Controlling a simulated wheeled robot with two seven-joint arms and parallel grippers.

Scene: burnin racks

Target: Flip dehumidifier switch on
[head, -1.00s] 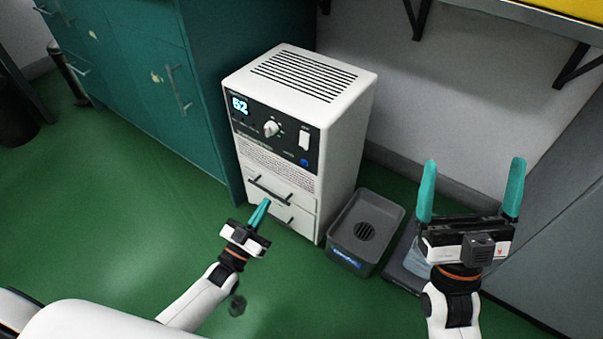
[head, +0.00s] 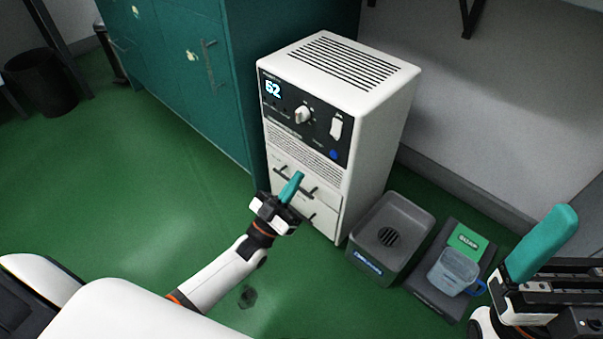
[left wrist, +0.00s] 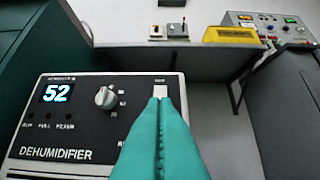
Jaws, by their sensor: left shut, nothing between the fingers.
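The white dehumidifier (head: 382,153) stands on the green floor against the teal cabinet, its display lit with 52. On its black panel are a round knob (head: 303,115) and a white rocker switch (head: 336,128). My left gripper (head: 298,178) is shut and empty, in front of the drawer handles in the head view. In the left wrist view its teal fingertips (left wrist: 161,101) overlap the lower part of the switch (left wrist: 160,89); I cannot tell whether they touch it. My right gripper is partly cut off at the lower right; one teal finger (head: 540,243) shows.
The teal cabinet (head: 180,75) is at left. Green floor is open at left.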

